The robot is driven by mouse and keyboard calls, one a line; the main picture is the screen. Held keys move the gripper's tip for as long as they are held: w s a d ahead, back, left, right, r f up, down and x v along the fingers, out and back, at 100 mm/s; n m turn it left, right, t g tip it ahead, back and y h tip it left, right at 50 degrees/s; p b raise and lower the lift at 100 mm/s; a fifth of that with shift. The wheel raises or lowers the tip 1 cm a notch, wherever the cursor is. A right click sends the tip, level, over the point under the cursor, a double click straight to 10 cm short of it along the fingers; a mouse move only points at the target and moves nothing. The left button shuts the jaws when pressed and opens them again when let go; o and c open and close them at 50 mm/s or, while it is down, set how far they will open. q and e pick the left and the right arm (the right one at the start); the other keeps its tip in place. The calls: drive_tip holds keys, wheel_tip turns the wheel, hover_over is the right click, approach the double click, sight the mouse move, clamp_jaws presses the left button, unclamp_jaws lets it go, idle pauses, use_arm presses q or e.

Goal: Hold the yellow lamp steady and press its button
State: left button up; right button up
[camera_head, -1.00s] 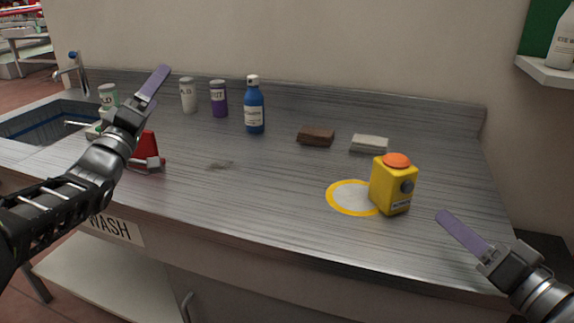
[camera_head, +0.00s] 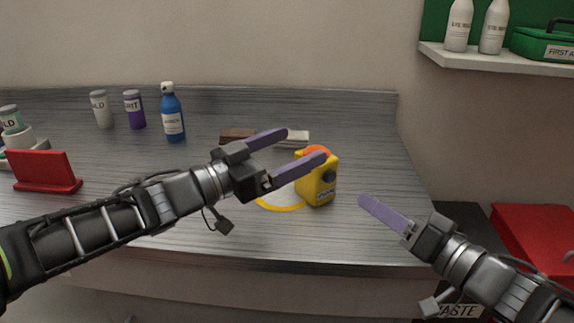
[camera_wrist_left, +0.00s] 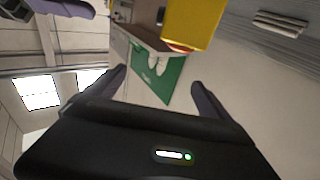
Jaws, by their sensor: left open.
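The yellow lamp (camera_head: 320,187) stands upright on the metal counter, at the right edge of a yellow ring mark (camera_head: 278,205). Its orange top button (camera_head: 318,150) is partly hidden behind a finger of my left gripper. A dark knob is on its side. My left gripper (camera_head: 305,144) is open, its purple fingers pointing right, in front of and above the lamp; contact cannot be told. In the left wrist view the lamp (camera_wrist_left: 193,22) shows at the top, beyond the open fingers. My right gripper (camera_head: 372,205) is right of the lamp, apart from it; only one finger shows clearly.
A brown block (camera_head: 238,135) and a pale block (camera_head: 296,139) lie behind the lamp. A blue bottle (camera_head: 172,115), purple jar (camera_head: 134,110) and white jar (camera_head: 102,110) stand at the back left. A red stand (camera_head: 45,171) is at far left. A red bin (camera_head: 540,240) is at right.

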sight(315, 171)
use_arm(q)
drive_tip(key=shift+y, duration=0.8)
drive_tip(key=f, duration=0.1)
drive_tip(key=w+f, duration=0.1)
drive_tip(key=f, duration=0.1)
drive_tip(key=w+f, duration=0.1)
drive_tip(key=f, duration=0.1)
drive_tip(key=shift+a, duration=0.35)
drive_tip(key=shift+r, duration=0.1)
drive_tip(key=shift+d, duration=0.1)
drive_tip(key=x, duration=0.7)
drive_tip(key=shift+w+d, duration=0.2)
drive_tip(key=shift+w, duration=0.05)
drive_tip(key=shift+c, duration=0.4)
drive_tip(key=c, duration=1.7)
use_arm(e)
clamp_jaws()
